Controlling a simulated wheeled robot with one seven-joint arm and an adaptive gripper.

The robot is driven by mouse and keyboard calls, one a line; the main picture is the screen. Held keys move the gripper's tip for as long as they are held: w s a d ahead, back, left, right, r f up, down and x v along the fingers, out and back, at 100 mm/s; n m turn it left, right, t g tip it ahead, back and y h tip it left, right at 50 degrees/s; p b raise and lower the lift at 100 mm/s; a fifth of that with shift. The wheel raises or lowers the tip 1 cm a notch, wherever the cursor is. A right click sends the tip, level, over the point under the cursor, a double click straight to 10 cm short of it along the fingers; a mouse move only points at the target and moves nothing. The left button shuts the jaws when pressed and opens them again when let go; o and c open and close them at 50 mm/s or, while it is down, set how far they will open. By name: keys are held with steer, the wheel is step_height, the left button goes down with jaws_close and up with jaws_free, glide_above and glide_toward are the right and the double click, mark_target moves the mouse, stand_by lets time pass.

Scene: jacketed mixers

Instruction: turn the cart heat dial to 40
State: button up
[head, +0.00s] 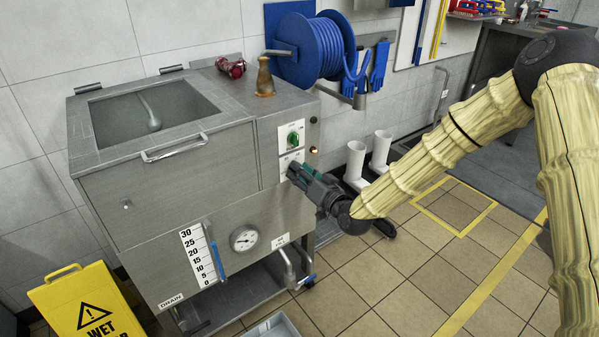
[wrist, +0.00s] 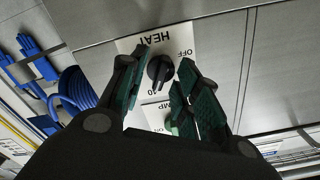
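The heat dial (wrist: 159,71) is a black knob on a white plate marked HEAT, upside down in the wrist view. OFF shows on the plate at its upper right, and a partly hidden number ending in 0 is below the knob. I cannot tell exactly where the knob points. My gripper (wrist: 160,82) is open, with its green-padded fingers on either side of the knob; I cannot tell whether they touch it. In the head view my gripper (head: 294,172) reaches the lower control plate of the steel mixer cart (head: 190,185) and hides the dial.
A green knob (head: 293,138) sits on the plate above, with a lit orange lamp (head: 313,150) nearby. A brown bottle (head: 264,78) stands on the cart top. A blue hose reel (head: 318,45) hangs behind. White boots (head: 356,158) stand near my gripper. A yellow wet-floor sign (head: 85,305) is at lower left.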

steer(key=v, duration=1.1)
steer(key=s+d+f+g+h, duration=0.3)
steer(key=s+f+g, duration=0.1)
steer(key=s+f, duration=0.6)
steer(key=s+d+f+m+g+h, duration=0.1)
steer(key=s+d+f+g+h, duration=0.15)
steer(key=s+f, duration=0.7)
steer(key=s+d+f+g+h, duration=0.2)
steer(key=s+d+f+g, duration=0.15)
steer(key=s+f, duration=0.65)
steer(key=s+d+f+g+h, duration=0.1)
steer(key=s+d+f+g, duration=0.15)
steer(key=s, duration=0.35)
steer(key=s+d+f+g+h, duration=0.2)
steer(key=s+d+f, duration=0.15)
steer(key=s, duration=0.25)
step_height(320, 180, up, 18)
steer(key=p, duration=1.7)
steer(key=shift+s+d+m+p, duration=0.3)
steer(key=shift+s+d+p, duration=0.05)
steer(key=shift+d, duration=0.1)
